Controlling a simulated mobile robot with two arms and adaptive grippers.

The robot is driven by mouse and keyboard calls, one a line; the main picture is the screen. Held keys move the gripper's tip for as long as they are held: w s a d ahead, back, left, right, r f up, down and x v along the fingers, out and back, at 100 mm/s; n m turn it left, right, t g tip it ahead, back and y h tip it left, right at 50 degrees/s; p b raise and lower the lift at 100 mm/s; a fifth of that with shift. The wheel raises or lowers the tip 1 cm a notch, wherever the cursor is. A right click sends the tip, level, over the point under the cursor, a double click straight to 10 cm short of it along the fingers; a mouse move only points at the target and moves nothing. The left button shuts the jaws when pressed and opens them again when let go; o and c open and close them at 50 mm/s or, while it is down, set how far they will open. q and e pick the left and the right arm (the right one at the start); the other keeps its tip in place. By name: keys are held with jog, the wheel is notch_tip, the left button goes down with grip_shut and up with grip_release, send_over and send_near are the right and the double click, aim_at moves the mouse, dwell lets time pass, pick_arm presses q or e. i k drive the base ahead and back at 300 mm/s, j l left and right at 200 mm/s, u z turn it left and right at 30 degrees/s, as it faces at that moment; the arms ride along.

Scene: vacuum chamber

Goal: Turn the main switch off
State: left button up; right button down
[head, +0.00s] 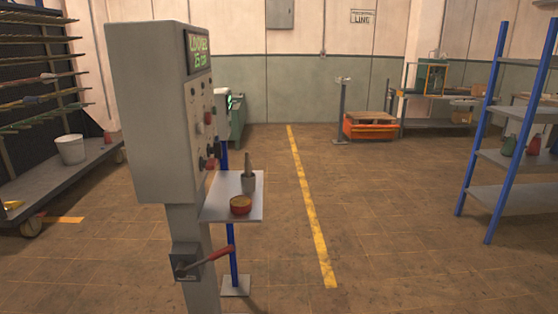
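A tall grey control cabinet (150,110) on a post stands left of centre. Its narrow front panel faces right and carries a lit green display (199,52) and several knobs and buttons, seen at a steep angle. Low on the post is a dark switch box (186,262) with a red lever handle (218,253) that points right and slightly up. Which of these is the main switch is not labelled legibly. Neither of my grippers shows in the head view.
A rack cart (70,176) stands left, and blue-post shelving (497,199) stands right. The floor around the yellow line (311,215) is clear.

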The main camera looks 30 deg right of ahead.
aim_at(210, 164)
jog(key=z, duration=0.4)
jog(key=u, duration=0.45)
jog(key=i+l+u, duration=0.25)
jog(key=l, duration=0.2)
jog(key=l+u, duration=0.2)
jog(key=l, duration=0.2)
jog(key=i+l+u, duration=0.1)
jog(key=l+u, duration=0.15)
jog(key=l, duration=0.25)
jog(key=l+u, duration=0.2)
jog(key=l, duration=0.3)
jog(key=i, duration=0.05)
